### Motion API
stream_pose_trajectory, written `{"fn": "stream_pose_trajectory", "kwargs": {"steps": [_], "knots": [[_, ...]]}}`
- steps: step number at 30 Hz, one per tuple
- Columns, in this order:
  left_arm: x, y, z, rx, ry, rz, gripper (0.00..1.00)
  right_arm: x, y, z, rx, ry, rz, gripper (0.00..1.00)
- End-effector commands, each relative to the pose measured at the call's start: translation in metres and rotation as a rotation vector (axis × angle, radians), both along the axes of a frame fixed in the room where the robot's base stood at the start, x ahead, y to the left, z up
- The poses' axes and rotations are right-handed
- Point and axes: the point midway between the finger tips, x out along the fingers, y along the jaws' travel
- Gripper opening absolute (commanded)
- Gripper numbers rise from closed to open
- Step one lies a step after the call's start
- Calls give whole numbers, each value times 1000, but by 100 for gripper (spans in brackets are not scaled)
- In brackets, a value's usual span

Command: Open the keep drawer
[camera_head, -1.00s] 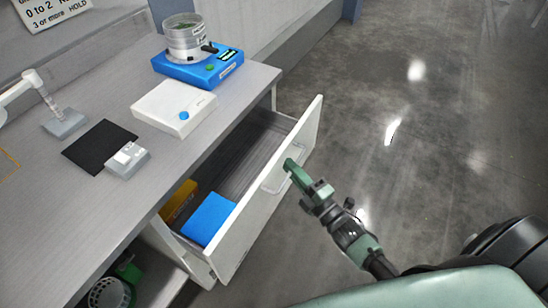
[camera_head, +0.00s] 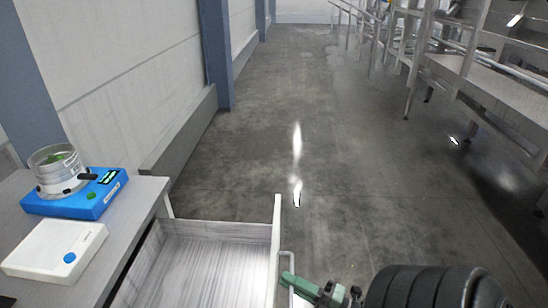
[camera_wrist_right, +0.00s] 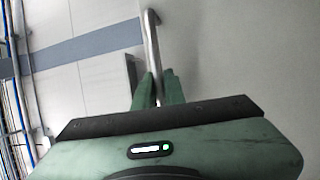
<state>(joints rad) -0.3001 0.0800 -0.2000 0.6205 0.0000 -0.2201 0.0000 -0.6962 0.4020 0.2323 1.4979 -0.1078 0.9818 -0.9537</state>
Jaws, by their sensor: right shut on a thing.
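The keep drawer stands pulled out from the counter, with its bare grey inside (camera_head: 215,262) showing and its white front panel (camera_head: 276,250) well clear of the counter. Its pale bar handle (camera_head: 291,261) is on the outer face of the front. My green right gripper (camera_head: 287,279) is shut on the handle. In the right wrist view the metal handle (camera_wrist_right: 151,42) runs down between the closed fingers (camera_wrist_right: 158,88). The near part of the drawer is cut off by the picture's lower edge. My left gripper is in neither view.
A blue scale (camera_head: 78,203) with a clear round container (camera_head: 57,172) of greens and a white box with a blue button (camera_head: 50,252) stand on the counter (camera_head: 125,222). Metal shelving (camera_head: 470,75) lines the right. The floor (camera_head: 330,180) between is open.

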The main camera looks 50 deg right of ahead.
Motion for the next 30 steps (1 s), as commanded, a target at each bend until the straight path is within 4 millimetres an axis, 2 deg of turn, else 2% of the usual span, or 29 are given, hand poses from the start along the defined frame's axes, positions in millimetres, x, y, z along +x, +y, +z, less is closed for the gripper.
{"fn": "stream_pose_trajectory", "kwargs": {"steps": [5, 16, 18, 19, 30], "knots": [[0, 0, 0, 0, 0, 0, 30, -8, -6, -2, 0, 4, -1, 0], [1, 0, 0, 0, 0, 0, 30, -9, -7, -2, 0, 3, -1, 0], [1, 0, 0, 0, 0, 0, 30, -9, -7, -2, 0, 3, -2, 25], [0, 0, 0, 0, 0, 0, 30, -9, -7, -1, 0, 3, -1, 33], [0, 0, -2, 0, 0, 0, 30, -12, -7, -2, 1, 1, -1, 33]]}}
